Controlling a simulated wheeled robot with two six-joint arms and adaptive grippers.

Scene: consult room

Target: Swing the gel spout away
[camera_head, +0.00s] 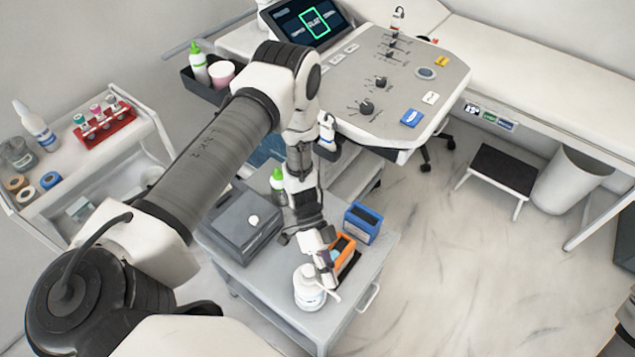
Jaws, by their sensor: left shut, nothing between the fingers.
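A white pump bottle (308,293) stands upright near the front of the small grey cart (290,309). Its spout (334,296) seems to point to the right, but my gripper partly covers the pump top. My left gripper (327,276) reaches down from above with its fingers shut and nothing held. Its tips are right at the pump top and spout; I cannot tell whether they touch. My right gripper is not in view.
Close behind the gripper are an orange box (345,260) and a blue box (362,222). A dark grey case (238,225) and a green-capped bottle (278,183) are at the cart's left and back. The ultrasound console (440,85) stands behind. Open floor (460,260) lies to the right.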

